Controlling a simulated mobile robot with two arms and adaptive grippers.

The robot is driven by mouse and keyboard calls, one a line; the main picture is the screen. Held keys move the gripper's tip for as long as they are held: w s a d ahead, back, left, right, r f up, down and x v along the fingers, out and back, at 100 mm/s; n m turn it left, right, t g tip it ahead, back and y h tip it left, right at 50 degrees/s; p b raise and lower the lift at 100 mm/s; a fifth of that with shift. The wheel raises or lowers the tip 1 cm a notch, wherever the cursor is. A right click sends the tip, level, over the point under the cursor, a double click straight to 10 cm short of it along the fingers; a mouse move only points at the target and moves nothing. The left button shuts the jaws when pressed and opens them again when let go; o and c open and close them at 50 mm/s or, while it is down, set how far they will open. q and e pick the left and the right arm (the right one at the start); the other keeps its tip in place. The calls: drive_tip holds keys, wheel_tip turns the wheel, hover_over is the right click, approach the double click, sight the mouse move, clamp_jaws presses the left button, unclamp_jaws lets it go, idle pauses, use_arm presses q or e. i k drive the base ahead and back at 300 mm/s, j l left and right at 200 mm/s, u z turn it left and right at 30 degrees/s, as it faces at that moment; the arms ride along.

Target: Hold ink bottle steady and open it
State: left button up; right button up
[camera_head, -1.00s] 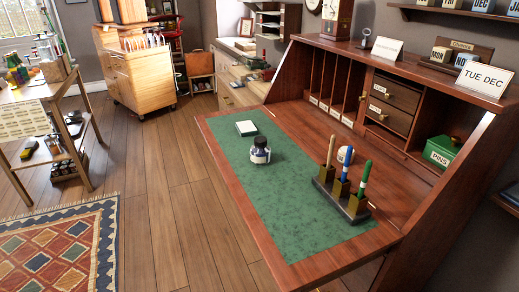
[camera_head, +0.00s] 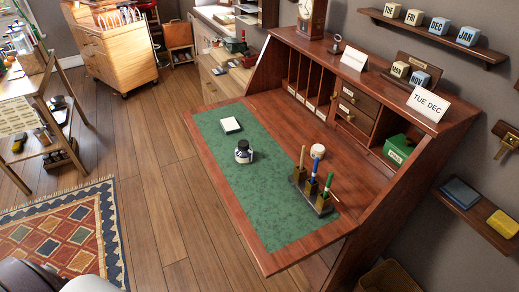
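The ink bottle (camera_head: 243,152) stands upright on the green desk mat (camera_head: 259,188) of the fold-down writing desk. It has a dark cap, a clear glass body with dark ink and a pale label. Neither of my grippers shows in the head view. A smooth grey and white shape at the bottom left edge appears to be part of my own body.
A pen stand (camera_head: 311,193) with several pens is right of the bottle. Open wooden floor (camera_head: 170,195) lies left of the desk.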

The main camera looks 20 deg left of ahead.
sight(245, 157)
drive_tip(key=j+z, duration=0.2)
drive_tip(key=z, duration=0.2)
drive_tip(key=i+j+z, duration=0.1)
drive_tip(key=z, duration=0.35)
drive_tip(key=j+z, duration=0.4)
drive_tip(key=k+j+z, duration=0.1)
drive_tip(key=z, duration=0.3)
